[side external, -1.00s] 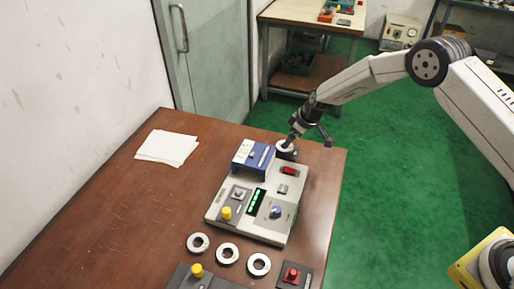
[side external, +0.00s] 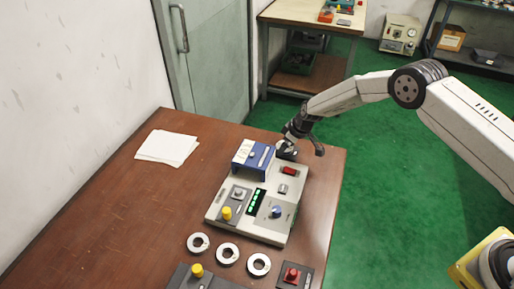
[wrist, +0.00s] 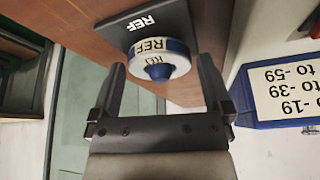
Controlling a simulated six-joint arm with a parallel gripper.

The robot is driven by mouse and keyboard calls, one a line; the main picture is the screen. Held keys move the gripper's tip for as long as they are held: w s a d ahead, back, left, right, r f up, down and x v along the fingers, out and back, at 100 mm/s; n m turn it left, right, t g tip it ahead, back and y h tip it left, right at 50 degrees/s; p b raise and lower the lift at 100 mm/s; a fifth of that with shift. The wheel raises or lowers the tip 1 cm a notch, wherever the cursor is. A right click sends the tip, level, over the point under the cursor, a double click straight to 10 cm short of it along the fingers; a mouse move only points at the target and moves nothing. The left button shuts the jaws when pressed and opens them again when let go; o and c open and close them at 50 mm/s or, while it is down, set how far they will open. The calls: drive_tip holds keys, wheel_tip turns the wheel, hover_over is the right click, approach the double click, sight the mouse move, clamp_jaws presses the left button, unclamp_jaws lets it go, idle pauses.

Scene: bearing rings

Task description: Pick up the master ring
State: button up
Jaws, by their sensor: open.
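The master ring (wrist: 178,67) is white with a blue band and REF lettering. In the wrist view it sits around a blue post on a dark plate (wrist: 122,28) also marked REF. My gripper (wrist: 162,72) is open, with one finger on each side of the ring in that picture and gaps showing; I cannot tell how far its tips are from the ring in depth. In the side view my gripper (side external: 290,150) is low at the table's far right corner, behind the blue box, and mostly hides the ring.
A blue box (side external: 253,159) stands close beside my gripper, on a grey gauge unit (side external: 262,230) with buttons and a green display. Three plain rings (side external: 228,254) lie in front. Papers (side external: 167,147) lie at the left. The table's left half (side external: 130,220) is mostly clear.

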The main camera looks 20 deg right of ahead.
drive_tip(key=c, duration=1.3)
drive_tip(key=shift+o, duration=0.2)
drive_tip(key=shift+r, duration=0.2)
drive_tip(key=shift+r, duration=1.35)
drive_tip(key=s+d+r, duration=0.1)
drive_tip(key=s+r, duration=0.9)
drive_tip(key=s, duration=0.4)
drive_tip(key=shift+d, duration=0.2)
